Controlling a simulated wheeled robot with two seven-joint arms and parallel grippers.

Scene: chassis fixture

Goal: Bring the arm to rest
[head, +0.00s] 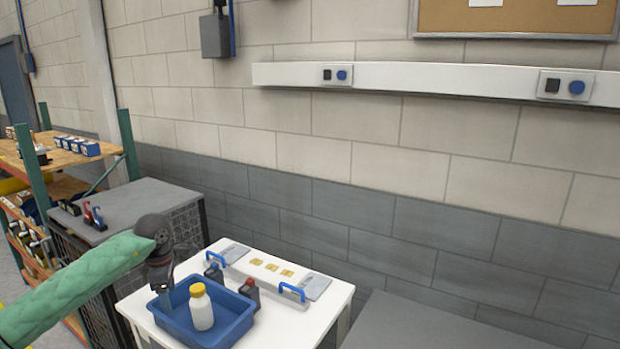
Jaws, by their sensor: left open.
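My left arm, in a green padded sleeve, comes in from the lower left in the head view. Its dark left gripper (162,288) points down over the left end of a blue tray (238,334). The jaws are open and appear empty. The fingertips are small, and I cannot tell whether they touch the tray. A white bottle with a yellow cap (201,310) stands upright in the tray, to the right of the gripper and apart from it. My right gripper is not in view.
The tray sits on a white table (318,329). Behind it lies a pale fixture plate (263,284) with blue clamp handles and small yellow pieces. A grey-topped cage cabinet (135,203) and shelving (128,145) stand left. A grey surface (430,325) lies right.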

